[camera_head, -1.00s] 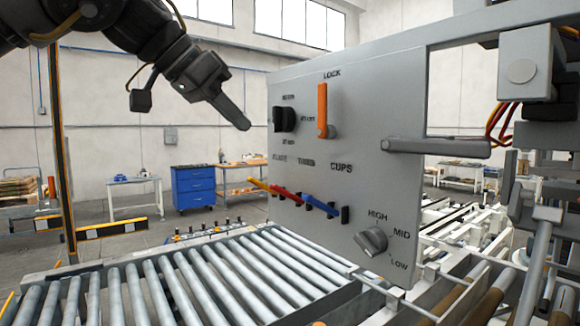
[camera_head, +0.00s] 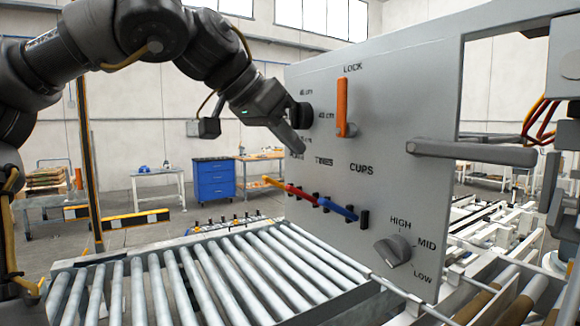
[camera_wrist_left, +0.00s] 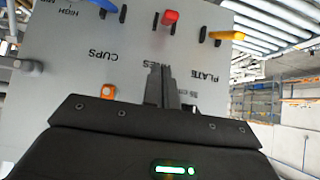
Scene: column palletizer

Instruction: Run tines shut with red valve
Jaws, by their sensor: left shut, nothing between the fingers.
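The red valve lever (camera_head: 300,194) is on the grey control panel (camera_head: 385,130), below the TINES label, between a yellow lever (camera_head: 272,182) and a blue lever (camera_head: 338,209). In the left wrist view the red lever (camera_wrist_left: 170,18) sticks out at the top, beyond my fingertips. My left gripper (camera_head: 298,148) is shut and empty, its fingers pointing down in front of the panel, above the red lever and apart from it. In the left wrist view its fingers (camera_wrist_left: 160,75) partly cover the TINES label. My right gripper is not in view.
An orange LOCK handle (camera_head: 342,108) and a black knob (camera_head: 302,115) are on the upper panel, the knob close to my left gripper. A grey HIGH/MID/LOW dial (camera_head: 393,250) is lower right. A grey bar (camera_head: 470,152) projects at right. A roller conveyor (camera_head: 200,280) runs below.

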